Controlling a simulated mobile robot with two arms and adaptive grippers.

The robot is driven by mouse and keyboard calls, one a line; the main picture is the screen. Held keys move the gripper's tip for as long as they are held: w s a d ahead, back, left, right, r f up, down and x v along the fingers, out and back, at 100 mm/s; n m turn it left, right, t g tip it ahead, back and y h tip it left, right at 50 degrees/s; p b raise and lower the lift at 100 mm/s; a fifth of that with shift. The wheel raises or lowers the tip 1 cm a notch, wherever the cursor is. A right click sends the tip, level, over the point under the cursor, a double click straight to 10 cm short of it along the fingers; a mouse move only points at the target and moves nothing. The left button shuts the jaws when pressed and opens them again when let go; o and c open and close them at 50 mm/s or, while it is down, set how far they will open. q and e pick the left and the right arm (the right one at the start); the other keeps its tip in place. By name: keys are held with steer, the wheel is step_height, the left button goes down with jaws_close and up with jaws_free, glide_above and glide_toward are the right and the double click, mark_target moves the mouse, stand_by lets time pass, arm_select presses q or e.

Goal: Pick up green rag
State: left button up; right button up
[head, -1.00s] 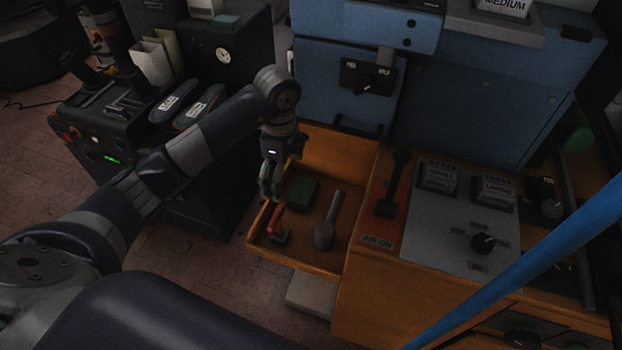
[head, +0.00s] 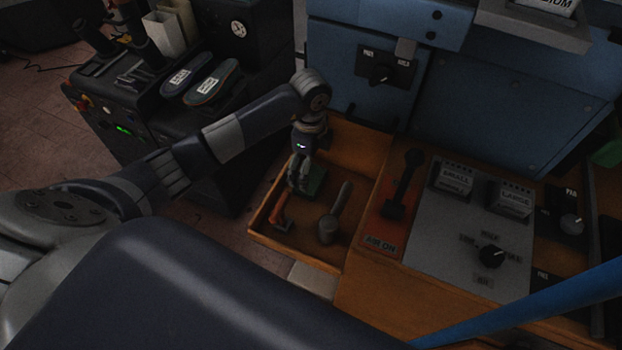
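The green rag (head: 316,182) lies in the open wooden drawer, toward its back left. It is a small dark green folded block, partly hidden behind my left gripper. My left gripper (head: 299,188) points down over the drawer at the rag's left side. Whether its fingers touch the rag, and whether they are open or shut, is too dark and small to tell. My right gripper is not in view.
An orange-handled tool (head: 281,214) and a grey mallet-like tool (head: 334,217) lie in the drawer (head: 312,259) near the rag. A blue machine (head: 470,95) stands behind. A control panel (head: 470,225) with a lever is to the right.

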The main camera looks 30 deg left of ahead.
mark_target(311, 178)
arm_select(q)
step_height(311, 178, down, 5)
steer(key=shift+d+f+p, duration=0.1)
steer(key=shift+p, duration=0.25)
steer(key=shift+c, duration=0.2)
steer(key=c, duration=0.8)
